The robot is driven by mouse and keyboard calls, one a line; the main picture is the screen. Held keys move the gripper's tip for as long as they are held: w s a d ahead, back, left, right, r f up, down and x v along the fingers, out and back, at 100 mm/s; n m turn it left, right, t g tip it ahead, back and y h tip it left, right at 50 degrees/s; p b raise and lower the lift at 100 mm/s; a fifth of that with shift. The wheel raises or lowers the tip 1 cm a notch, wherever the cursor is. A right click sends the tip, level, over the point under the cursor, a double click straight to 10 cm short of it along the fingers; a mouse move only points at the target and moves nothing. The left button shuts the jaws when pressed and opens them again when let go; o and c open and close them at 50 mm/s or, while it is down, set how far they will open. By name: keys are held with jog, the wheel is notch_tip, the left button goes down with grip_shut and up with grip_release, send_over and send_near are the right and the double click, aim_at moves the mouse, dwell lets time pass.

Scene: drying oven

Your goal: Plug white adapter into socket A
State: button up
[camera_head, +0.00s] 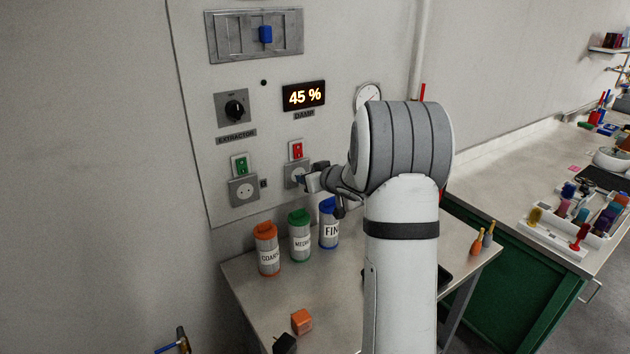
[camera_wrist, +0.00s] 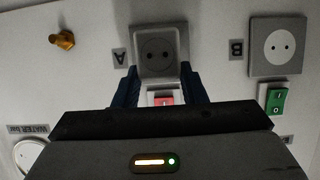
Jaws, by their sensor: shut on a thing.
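Socket A (camera_wrist: 157,53) is a grey square outlet with a round two-hole face. In the wrist view it shows just beyond my fingertips; in the head view the socket (camera_head: 292,174) is partly covered by my gripper. My gripper (camera_head: 307,182) is close in front of it at the wall panel. In the wrist view its two dark blue fingers (camera_wrist: 160,78) stand apart, one to each side of socket A's near edge. I cannot tell whether the adapter touches the socket.
Socket B (camera_wrist: 277,47), with a green switch (camera_wrist: 275,101), is beside socket A. A red switch (camera_head: 296,150) is above socket A in the head view. Several labelled canisters (camera_head: 301,240) stand on the table below. An orange cube (camera_head: 302,321) lies at the front.

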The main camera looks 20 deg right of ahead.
aim_at(298, 171)
jog(key=shift+w+a, duration=0.25)
jog(key=shift+w, duration=0.95)
jog(key=shift+p, duration=0.9)
dwell(1.1)
jog(key=shift+w+a, duration=0.1)
jog(key=shift+w, duration=0.4)
jog(key=o, duration=1.1)
jog(key=shift+c, duration=0.2)
jog(key=v, duration=0.7)
jog(key=shift+s+r, duration=0.2)
jog(key=shift+s, duration=0.15)
